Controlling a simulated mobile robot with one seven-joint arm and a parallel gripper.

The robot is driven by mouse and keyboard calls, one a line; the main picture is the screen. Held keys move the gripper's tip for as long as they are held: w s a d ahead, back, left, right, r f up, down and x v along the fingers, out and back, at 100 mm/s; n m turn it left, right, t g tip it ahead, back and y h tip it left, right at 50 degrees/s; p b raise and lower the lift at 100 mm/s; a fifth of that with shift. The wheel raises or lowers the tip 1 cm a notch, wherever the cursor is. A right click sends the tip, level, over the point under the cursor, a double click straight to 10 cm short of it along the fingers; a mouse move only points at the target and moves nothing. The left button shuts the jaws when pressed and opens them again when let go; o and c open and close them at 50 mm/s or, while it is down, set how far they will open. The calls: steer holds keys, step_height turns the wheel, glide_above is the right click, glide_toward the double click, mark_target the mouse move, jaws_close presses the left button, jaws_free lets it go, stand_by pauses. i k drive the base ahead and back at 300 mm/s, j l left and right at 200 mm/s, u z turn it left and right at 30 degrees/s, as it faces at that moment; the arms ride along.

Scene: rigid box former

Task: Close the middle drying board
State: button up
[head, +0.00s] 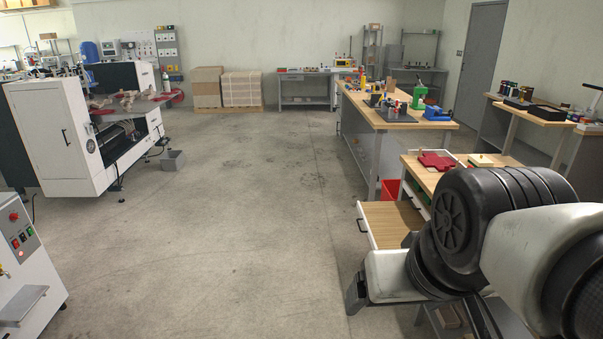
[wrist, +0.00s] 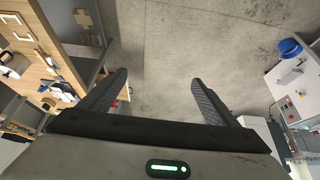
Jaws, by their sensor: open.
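A wooden board (head: 393,220) with a white front and a dark handle (head: 362,226) sticks out to the left from the near bench (head: 430,177) in the head view. My arm hides its right end, and I cannot tell whether it is the middle board. My gripper (head: 356,293) is in front of and below the board's near edge in the head view, apart from the handle. In the wrist view my gripper (wrist: 160,78) has its two fingers wide apart, with only bare floor between them.
A long workbench (head: 385,118) with tools stands beyond the near bench, with a red bin (head: 390,190) between them. A white machine (head: 60,135) and a control cabinet (head: 25,250) stand at left. The concrete floor (head: 220,220) between is clear.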

mark_target(386, 224)
steer(key=i+j+z, duration=0.45)
steer(key=i+u, duration=0.25)
steer(key=i, duration=0.3)
steer(key=i+l+u, duration=0.2)
steer(key=i, duration=0.3)
steer(key=i+l+u, duration=0.25)
steer(key=i, duration=0.3)
steer(key=i+l+u, duration=0.2)
steer(key=i+l, duration=0.15)
steer(key=i, duration=0.15)
